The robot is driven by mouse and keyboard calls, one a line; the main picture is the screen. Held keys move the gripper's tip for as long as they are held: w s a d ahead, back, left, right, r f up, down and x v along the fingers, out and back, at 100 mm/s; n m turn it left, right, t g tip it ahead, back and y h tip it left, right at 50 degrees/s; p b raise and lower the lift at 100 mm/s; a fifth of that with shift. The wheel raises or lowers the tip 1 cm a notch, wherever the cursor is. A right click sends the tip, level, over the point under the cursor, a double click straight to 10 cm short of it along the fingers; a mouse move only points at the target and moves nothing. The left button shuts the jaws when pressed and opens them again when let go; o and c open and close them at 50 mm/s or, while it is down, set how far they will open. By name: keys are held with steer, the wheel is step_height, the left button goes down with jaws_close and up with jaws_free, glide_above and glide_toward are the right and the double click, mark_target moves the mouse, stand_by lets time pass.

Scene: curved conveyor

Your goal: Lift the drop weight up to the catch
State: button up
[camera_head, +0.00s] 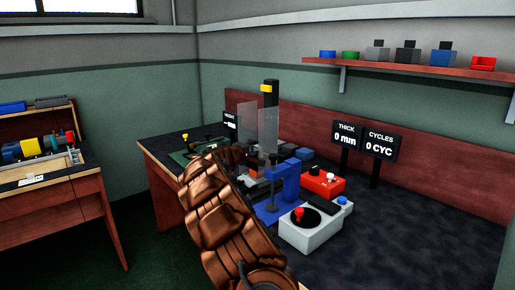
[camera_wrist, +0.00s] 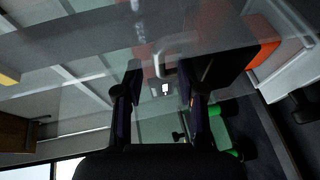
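A dark upright tower (camera_head: 270,125) with a yellow piece (camera_head: 267,88) near its top stands on the bench behind a clear panel (camera_head: 246,122). I cannot tell which part is the drop weight or the catch. My gripper (camera_wrist: 160,88) shows in the wrist view with its two dark fingers apart and nothing clearly between them. Beyond the fingertips, behind the clear panel, are a dark block (camera_wrist: 215,62) and a pale curved handle (camera_wrist: 173,47). In the head view my copper-coloured arm reaches to the tower's lower part, and the fingers are hard to make out there.
A blue press-like stand (camera_head: 283,188), a red box (camera_head: 322,184) and a white control box (camera_head: 309,232) with a red knob stand right of my arm. Signs read THICK 0 mm (camera_head: 345,134) and CYCLES 0 CYC (camera_head: 380,144). The dark bench top (camera_head: 420,225) is clear at right.

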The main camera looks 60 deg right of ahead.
mark_target(256, 147)
steer(key=shift+x, duration=2)
jaws_close()
